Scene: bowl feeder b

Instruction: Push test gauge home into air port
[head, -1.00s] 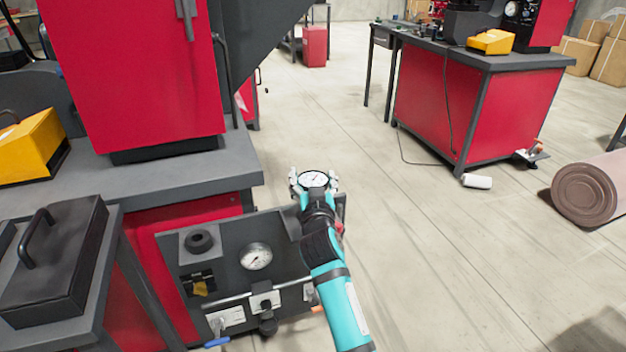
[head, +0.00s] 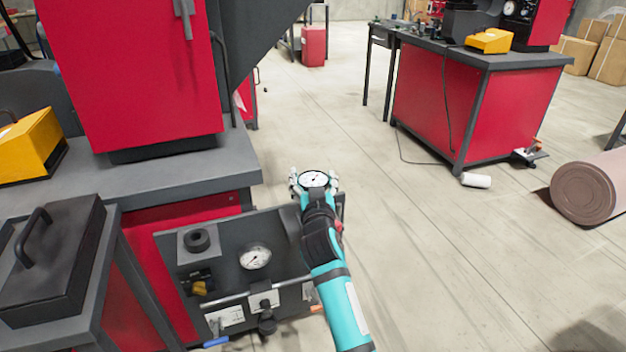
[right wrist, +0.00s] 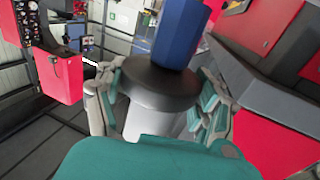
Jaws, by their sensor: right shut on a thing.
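My right gripper (head: 315,187) is shut on the test gauge (head: 314,178), with fingers on both sides of it. Its round white dial faces up in the head view. In the right wrist view the held gauge (right wrist: 160,112) shows a pale grey body, a dark collar and a blue hexagonal part pointing up in the picture. The gauge is at the upper right end of the dark panel (head: 224,262); whether it touches anything there cannot be told. I cannot make out the air port; the gripper and arm cover that part. My left gripper is out of view.
The panel carries a black round knob (head: 197,240), a fixed dial (head: 255,257), a yellow part (head: 199,288) and a bar with fittings. A red machine on a grey bench (head: 180,181) stands at left. The floor right of my arm is clear up to a rolled mat (head: 586,192).

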